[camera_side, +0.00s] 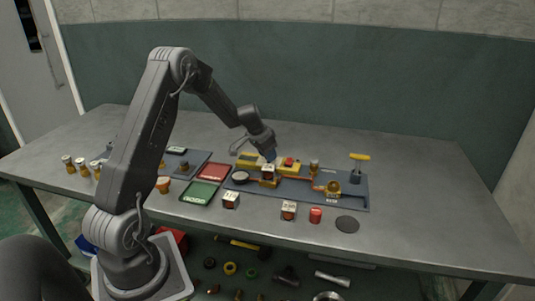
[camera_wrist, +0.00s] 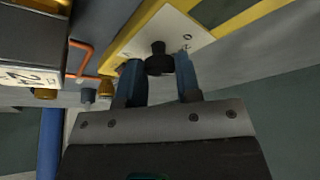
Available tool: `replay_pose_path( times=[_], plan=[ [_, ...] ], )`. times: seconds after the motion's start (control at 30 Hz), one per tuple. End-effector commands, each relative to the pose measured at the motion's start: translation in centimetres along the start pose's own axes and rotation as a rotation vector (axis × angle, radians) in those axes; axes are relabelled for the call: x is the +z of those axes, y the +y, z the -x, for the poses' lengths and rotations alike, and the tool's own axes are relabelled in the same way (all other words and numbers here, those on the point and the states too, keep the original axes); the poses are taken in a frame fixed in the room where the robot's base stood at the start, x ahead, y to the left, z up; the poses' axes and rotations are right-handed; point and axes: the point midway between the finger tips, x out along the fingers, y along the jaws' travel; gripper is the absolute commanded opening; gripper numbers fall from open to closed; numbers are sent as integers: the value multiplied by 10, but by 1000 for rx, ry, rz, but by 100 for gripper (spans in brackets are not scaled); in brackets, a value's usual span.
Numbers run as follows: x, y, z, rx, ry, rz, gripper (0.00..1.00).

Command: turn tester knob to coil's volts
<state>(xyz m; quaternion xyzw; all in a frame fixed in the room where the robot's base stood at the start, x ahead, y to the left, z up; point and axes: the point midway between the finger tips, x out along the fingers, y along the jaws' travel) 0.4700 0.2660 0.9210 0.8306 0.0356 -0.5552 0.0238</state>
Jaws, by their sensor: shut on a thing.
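The yellow tester (camera_side: 248,159) stands at the back of the dark mat, partly behind my gripper (camera_side: 270,156). In the wrist view, its white dial plate (camera_wrist: 178,25) carries dark marks, too small to read surely. The black tester knob (camera_wrist: 158,50) sticks out from this plate. My gripper (camera_wrist: 160,75) has its two blue fingers on either side of the knob and is shut on it. A coil (camera_side: 268,170) with a white label sits on a brass valve in front of the tester. In the wrist view, the coil's label (camera_wrist: 28,77) is turned and seems to read 24.
Two loose labelled blocks (camera_side: 230,201) (camera_side: 288,210), a red cylinder (camera_side: 315,215) and a black disc (camera_side: 347,224) lie in front of the mat (camera_side: 350,203). Red (camera_side: 214,171) and green (camera_side: 199,192) trays lie left. A yellow-handled tool (camera_side: 359,158) stands right. The table's right side is clear.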

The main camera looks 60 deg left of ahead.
Motion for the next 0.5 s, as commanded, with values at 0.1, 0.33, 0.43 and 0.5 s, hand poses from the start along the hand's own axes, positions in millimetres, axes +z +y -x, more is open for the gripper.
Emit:
replay_pose_path(
  times=[0.1,0.33,0.43,0.5],
  plan=[
    [-1,-1,1,-2,3,0,8],
    [-1,0,1,-2,3,1,44],
    [-1,0,0,-2,2,1,53],
    [-1,0,0,-1,1,1,57]
  ],
)
